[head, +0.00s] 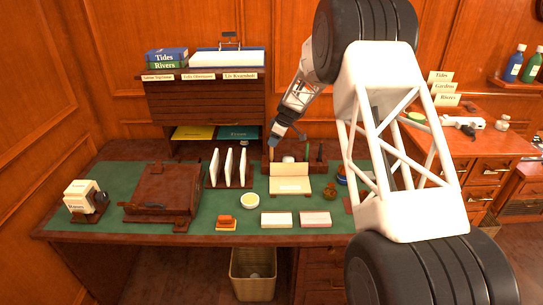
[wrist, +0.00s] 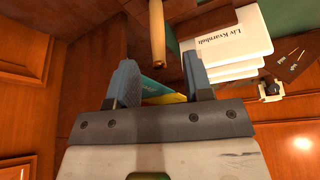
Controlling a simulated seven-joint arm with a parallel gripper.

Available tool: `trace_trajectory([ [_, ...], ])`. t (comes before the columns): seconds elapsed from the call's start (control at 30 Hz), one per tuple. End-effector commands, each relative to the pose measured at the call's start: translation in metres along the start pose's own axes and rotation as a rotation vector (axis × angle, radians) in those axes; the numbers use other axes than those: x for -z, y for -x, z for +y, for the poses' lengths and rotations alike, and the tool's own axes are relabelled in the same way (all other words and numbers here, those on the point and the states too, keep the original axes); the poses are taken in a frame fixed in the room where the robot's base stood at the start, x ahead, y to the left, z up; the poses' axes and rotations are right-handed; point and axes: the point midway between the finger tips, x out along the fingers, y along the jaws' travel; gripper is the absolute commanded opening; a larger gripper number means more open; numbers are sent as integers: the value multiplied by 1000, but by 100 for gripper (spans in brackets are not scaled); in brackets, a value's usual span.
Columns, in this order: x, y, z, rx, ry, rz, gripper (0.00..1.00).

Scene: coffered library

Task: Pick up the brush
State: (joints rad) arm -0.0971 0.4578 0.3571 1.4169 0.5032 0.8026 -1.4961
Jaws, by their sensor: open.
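I cannot single out the brush for sure in either view. My gripper (head: 277,138) is above the back of the green-topped desk (head: 120,172), near the dark wooden holder (head: 269,165) with several upright items. In the wrist view my gripper (wrist: 159,78) is open, with nothing held between its fingers. A tan, rod-like thing (wrist: 157,35) points toward the gap, beyond the fingertips; I cannot tell whether it is the brush or a handle.

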Motion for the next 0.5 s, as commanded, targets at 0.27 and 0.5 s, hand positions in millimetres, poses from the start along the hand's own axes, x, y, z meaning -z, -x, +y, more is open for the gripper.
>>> trace_trajectory([
  [0.27,0,-1,0,0,0,0,46],
  [0.5,0,-17,0,2,-1,0,46],
])
